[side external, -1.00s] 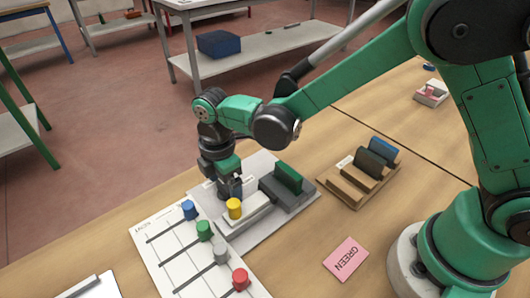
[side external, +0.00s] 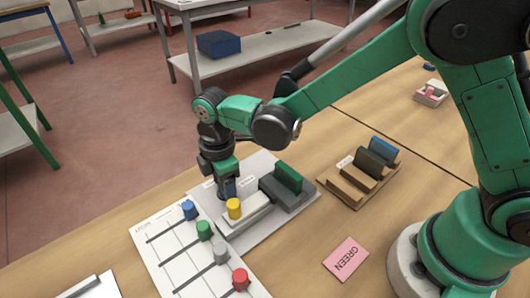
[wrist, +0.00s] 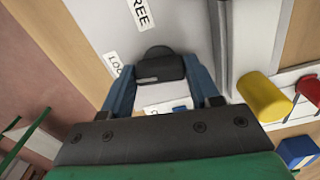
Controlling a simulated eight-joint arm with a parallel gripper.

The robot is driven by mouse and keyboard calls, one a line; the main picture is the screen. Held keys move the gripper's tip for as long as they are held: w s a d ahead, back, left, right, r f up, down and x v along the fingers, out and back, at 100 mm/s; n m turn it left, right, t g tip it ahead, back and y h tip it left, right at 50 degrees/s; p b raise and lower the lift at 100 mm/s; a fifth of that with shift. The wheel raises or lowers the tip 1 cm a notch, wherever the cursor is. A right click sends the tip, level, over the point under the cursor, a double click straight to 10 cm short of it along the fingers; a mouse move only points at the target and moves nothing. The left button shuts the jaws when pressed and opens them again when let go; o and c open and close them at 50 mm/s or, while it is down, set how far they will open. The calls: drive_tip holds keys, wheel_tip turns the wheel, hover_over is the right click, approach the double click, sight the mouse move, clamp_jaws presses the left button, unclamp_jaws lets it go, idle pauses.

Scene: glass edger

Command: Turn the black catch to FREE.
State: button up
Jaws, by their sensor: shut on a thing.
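The black catch (wrist: 160,66) sits on a pale grey plate between my gripper's two blue fingers in the wrist view. My gripper (wrist: 162,84) is shut on it. A white label reading FREE (wrist: 142,12) lies beyond the catch, and a second label starting LOC (wrist: 113,62) lies to its left. Which label the catch points to I cannot tell. In the side view my gripper (side external: 230,190) is low over the plate (side external: 262,225), behind the yellow knob (side external: 234,208), and hides the catch.
Beside the gripper, a grey holder (side external: 285,198) carries a green block (side external: 289,178). A white board (side external: 165,250) with several coloured knobs lies in front left. A wooden rack (side external: 350,190) stands to the right.

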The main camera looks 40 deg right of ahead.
drive_tip(key=m, duration=1.2)
drive_tip(key=shift+m, duration=2.1)
drive_tip(key=o, duration=1.3)
drive_tip(key=shift+r, duration=2.8)
